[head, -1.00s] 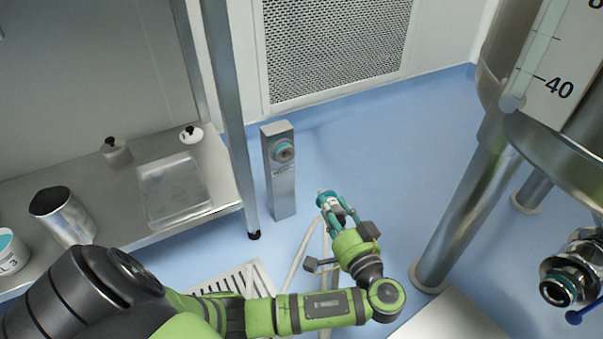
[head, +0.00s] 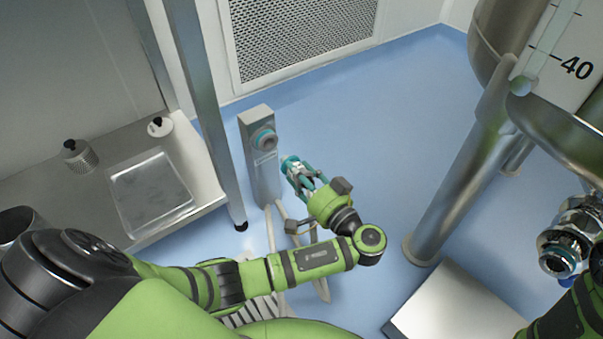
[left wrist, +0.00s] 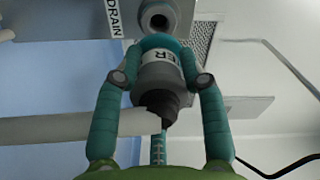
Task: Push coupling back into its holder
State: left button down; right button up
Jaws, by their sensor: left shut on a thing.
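The coupling (head: 290,164) is teal and grey with a hose from its rear. My left gripper (head: 300,175) is shut on it. In the left wrist view the teal fingers close around the coupling (left wrist: 163,68), which shows part of a label ending in "ER". The holder (head: 264,139) is a teal-ringed round socket near the top of a steel post (head: 262,175). In the head view the coupling is below and right of the holder, apart from it. In the left wrist view the holder's dark opening (left wrist: 159,20) is just beyond the coupling.
A steel bench (head: 205,182) with a tray (head: 150,190) and small items stands left, its leg beside the post. A beige hose (head: 276,235) hangs below my left gripper. A large vessel on legs (head: 445,185) stands right. Blue floor behind the gripper is clear.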

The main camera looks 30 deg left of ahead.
aim_at(284, 158)
pick_arm(q)
jog(key=shift+x, duration=2.5)
jog(key=shift+p+x, duration=0.35)
jog(key=shift+x, duration=1.6)
dwell(1.0)
jog(key=c, duration=0.6)
grip_release()
jog(key=shift+c, duration=0.2)
jog(key=v, duration=1.2)
